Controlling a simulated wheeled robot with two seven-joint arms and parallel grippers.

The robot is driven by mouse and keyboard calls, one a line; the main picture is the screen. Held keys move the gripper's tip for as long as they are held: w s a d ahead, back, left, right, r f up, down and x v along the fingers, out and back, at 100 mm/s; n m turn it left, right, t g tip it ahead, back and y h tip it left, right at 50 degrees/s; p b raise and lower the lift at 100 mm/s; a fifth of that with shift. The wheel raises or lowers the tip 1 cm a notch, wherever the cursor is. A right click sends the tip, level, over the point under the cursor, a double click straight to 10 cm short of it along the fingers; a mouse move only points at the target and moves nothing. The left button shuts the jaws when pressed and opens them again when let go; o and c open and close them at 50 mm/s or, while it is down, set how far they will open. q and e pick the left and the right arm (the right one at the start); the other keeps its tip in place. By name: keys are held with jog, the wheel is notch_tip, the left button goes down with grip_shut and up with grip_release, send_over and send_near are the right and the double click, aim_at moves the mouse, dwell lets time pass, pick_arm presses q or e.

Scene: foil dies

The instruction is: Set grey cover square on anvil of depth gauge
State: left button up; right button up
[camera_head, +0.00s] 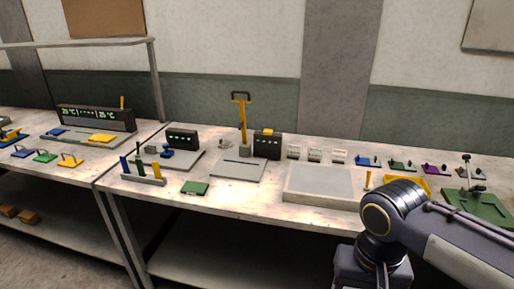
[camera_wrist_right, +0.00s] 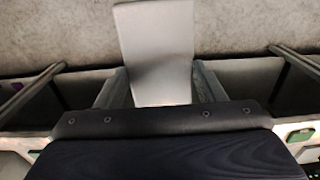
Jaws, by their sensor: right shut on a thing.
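My right gripper (camera_wrist_right: 158,86) is shut on a pale grey flat plate, which looks like the grey cover (camera_wrist_right: 154,38). The plate sticks out beyond the fingers in the right wrist view. In the head view my right gripper (camera_head: 372,272) is low at the bottom right, in front of the bench edge, and the plate is hidden there. A stand with a post on a green base (camera_head: 478,204) is at the right end of the bench. It may be the depth gauge; its anvil is too small to make out. My left gripper is not in view.
A pale shallow tray (camera_head: 320,199) sits mid-bench. A grey plate with a yellow-handled post (camera_head: 237,168), dark display boxes (camera_head: 267,145), a green block (camera_head: 195,188) and a rack of coloured tools (camera_head: 144,178) stand to its left. Small coloured fixtures (camera_head: 402,165) line the back right.

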jog(key=w+d+f+n, duration=0.1)
jog(key=w+f, duration=0.6)
jog(key=f, duration=0.4)
jog(key=w+d+f+n, duration=0.1)
jog(key=w+f, duration=0.6)
jog(key=f, duration=0.5)
jog(key=shift+w+d+f+n, duration=0.15)
jog(key=shift+w+n, duration=0.15)
